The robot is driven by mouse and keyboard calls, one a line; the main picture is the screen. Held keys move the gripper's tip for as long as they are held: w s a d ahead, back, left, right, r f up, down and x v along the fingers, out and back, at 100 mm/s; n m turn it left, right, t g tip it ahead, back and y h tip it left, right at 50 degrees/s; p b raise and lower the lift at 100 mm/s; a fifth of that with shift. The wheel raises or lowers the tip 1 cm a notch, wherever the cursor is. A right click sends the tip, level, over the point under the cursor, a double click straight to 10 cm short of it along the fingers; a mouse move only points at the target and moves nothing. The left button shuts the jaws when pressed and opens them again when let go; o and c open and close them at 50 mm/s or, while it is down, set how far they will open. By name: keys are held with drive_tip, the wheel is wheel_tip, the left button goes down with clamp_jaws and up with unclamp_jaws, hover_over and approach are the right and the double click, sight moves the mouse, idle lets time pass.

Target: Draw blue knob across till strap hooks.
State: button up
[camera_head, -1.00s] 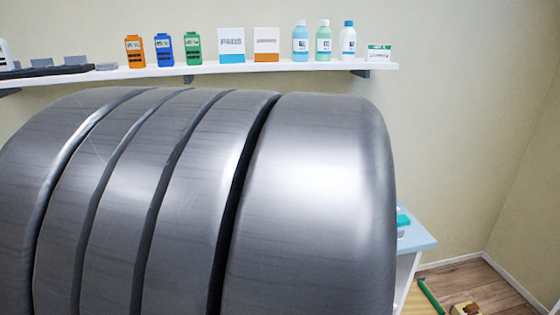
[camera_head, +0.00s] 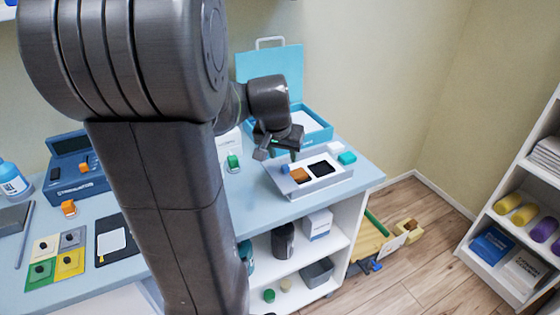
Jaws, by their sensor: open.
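A pale grey board (camera_head: 318,186) lies at the right end of the blue-topped counter. It bears an orange patch (camera_head: 299,175) and a black patch (camera_head: 321,168). A small blue piece, apparently the blue knob (camera_head: 285,168), shows at the board's left end, just beside the orange patch. My gripper (camera_head: 279,154) is open, fingers pointing down, above and close to this blue piece. I cannot tell whether it touches it. The strap is not clearly made out at this size.
An open teal case (camera_head: 270,62) stands behind the board, and a teal block (camera_head: 347,158) lies at its right. A green-topped item (camera_head: 233,161) is to the left. Coloured squares (camera_head: 56,258) lie front left.

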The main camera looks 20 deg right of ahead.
sight(285, 166)
drive_tip(key=x, duration=0.5)
drive_tip(key=shift+w+f, duration=0.15)
drive_tip(key=shift+f, duration=0.2)
